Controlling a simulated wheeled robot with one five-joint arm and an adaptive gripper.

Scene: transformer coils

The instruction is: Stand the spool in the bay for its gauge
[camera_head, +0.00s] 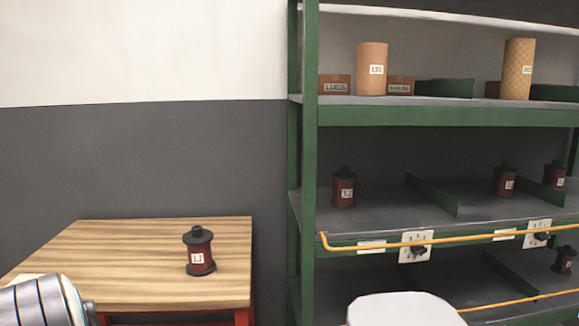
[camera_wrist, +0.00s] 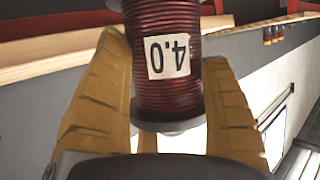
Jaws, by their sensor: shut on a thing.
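A spool (camera_wrist: 165,100) of dark red wire with dark end flanges and a white label fills the middle of the wrist view. The label reads 4.0 and appears upside down in that view. My gripper (camera_wrist: 168,50) has its yellow fingers on either side of the spool and is shut on it. The spool's far end is cut off by the picture edge. In the head view the gripper and held spool are out of sight. The green shelf (camera_head: 390,222) at right has bays split by a low green divider (camera_head: 432,194); its small gauge labels are too blurred to read.
Another red spool (camera_head: 199,252) stands on the wooden table (camera_head: 130,255). Shelf spools stand left (camera_head: 344,188) and right (camera_head: 504,181) of the divider, with more farther right. An orange rail (camera_head: 450,240) runs along the shelf front. Cardboard tubes (camera_head: 372,85) and boxes (camera_head: 335,86) occupy the upper shelf.

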